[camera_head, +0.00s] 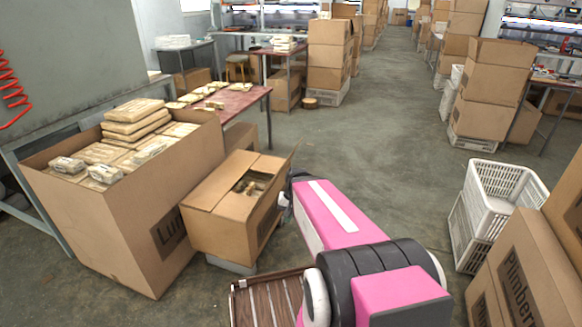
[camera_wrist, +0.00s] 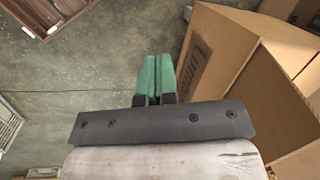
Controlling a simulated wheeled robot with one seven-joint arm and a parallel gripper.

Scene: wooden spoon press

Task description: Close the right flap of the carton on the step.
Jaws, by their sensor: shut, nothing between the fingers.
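The carton (camera_head: 225,222) stands on a low grey step (camera_head: 231,266) beside a large open carton. Its left side of the top is covered, and the right part is open, showing pale and dark contents (camera_head: 252,184). The right flap (camera_head: 286,166) stands up and outward along the right edge. My gripper's green fingertips (camera_wrist: 155,75) are together, with nothing between them. In the wrist view the carton's printed side (camera_wrist: 201,65) is just right of the fingers, apparently apart from them. In the head view my pink arm hides most of the gripper at the carton's right side.
A large carton (camera_head: 150,215) full of wrapped packets stands left. A slatted wooden crate (camera_head: 242,305) lies in front. White baskets (camera_head: 468,222) and printed cartons (camera_head: 520,275) stand right. Open concrete floor (camera_head: 380,140) lies behind my arm.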

